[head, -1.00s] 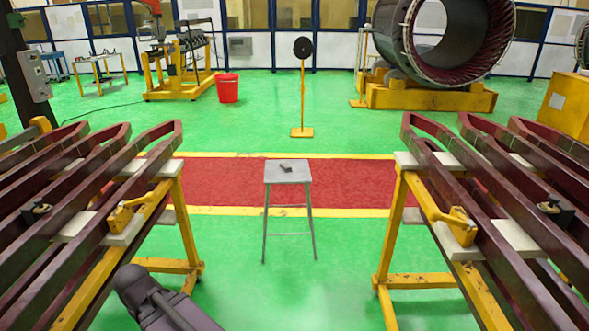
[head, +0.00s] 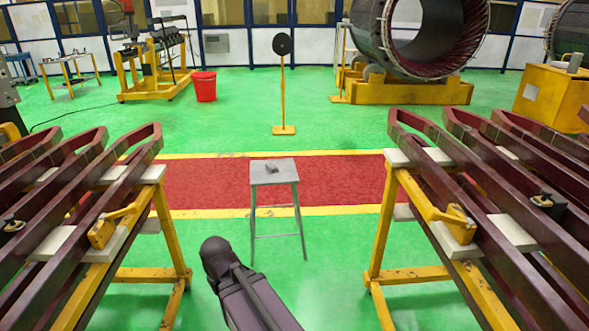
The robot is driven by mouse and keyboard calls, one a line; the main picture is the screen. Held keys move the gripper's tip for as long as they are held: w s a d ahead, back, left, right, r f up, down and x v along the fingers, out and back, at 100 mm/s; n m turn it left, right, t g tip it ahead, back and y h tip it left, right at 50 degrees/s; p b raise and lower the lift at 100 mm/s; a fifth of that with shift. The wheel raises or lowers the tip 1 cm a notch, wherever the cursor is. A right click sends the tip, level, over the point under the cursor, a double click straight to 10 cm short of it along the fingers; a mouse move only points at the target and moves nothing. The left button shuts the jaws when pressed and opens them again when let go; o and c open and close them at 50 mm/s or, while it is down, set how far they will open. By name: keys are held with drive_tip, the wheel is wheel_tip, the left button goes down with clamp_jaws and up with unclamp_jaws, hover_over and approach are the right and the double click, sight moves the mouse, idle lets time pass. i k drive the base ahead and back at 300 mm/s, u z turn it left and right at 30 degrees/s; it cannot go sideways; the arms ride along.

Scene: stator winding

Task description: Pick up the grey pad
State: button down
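A small dark-grey block (head: 271,168), which looks like the grey pad, lies on the light-grey top of a metal stool (head: 287,178) in the middle of the head view. It is too small to make out in detail. Nothing touches it from above. A dark link of my arm shows at the bottom centre, in front of the stool and apart from it. My gripper is not in the picture.
Yellow trestles bearing long dark-red coils stand left (head: 170,240) and right (head: 385,235), with green floor between them. A red walkway (head: 330,180) runs behind the stool. Farther back are a yellow-based post (head: 283,95), a red bucket (head: 203,86) and a large stator (head: 385,45).

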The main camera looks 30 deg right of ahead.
sight(270, 167)
drive_tip(key=z, duration=0.8)
drive_tip(key=k, duration=0.95)
drive_tip(key=u, duration=0.05)
drive_tip(key=i, duration=0.75)
